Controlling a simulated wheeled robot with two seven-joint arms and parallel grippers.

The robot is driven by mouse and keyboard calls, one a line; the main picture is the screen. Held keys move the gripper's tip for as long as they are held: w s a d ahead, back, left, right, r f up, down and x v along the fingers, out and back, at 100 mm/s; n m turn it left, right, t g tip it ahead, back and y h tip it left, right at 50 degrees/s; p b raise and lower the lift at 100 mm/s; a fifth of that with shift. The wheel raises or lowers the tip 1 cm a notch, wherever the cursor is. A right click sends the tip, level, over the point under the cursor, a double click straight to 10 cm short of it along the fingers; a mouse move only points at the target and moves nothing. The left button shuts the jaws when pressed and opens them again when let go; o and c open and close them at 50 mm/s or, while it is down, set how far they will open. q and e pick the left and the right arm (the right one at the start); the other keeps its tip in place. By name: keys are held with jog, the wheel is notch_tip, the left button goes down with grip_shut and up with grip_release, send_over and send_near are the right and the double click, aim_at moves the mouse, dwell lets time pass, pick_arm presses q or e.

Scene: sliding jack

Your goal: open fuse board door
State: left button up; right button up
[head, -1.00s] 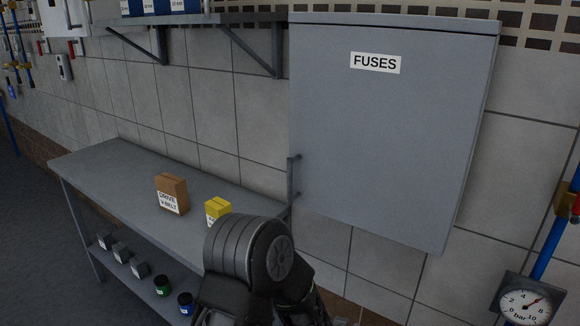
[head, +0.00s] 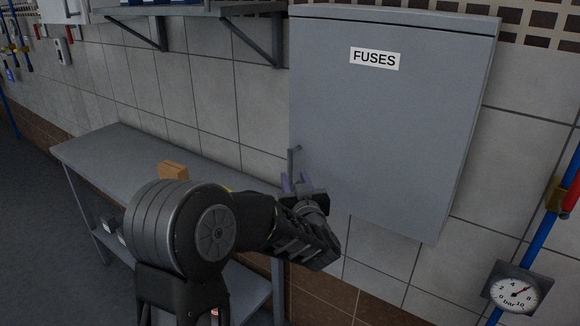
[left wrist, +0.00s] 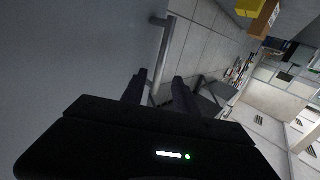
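The grey fuse board door (head: 390,130), labelled "FUSES", is shut on its wall box. Its upright bar handle (head: 292,160) is at the door's lower left edge; the lower part is hidden by my gripper. My left gripper (head: 294,183) is at the lower part of the handle, fingers pointing at the board. In the left wrist view, the handle (left wrist: 163,52) runs down between the two spread fingers (left wrist: 158,88). The fingers look open, with gaps beside the bar; I cannot tell whether either touches it. My right gripper is not in view.
A grey workbench (head: 110,150) stands left of and below the board, with a brown box (head: 172,171) on it. A bracketed shelf (head: 220,12) is on the wall at upper left. A pressure gauge (head: 516,291) and a blue pipe (head: 545,240) are at right.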

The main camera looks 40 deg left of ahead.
aim_at(291, 168)
pick_arm(q)
jog(key=p+x, duration=0.1)
jog(key=x, duration=0.6)
jog(key=shift+p, duration=0.3)
jog(key=shift+c, duration=0.4)
grip_shut()
dwell(0.6)
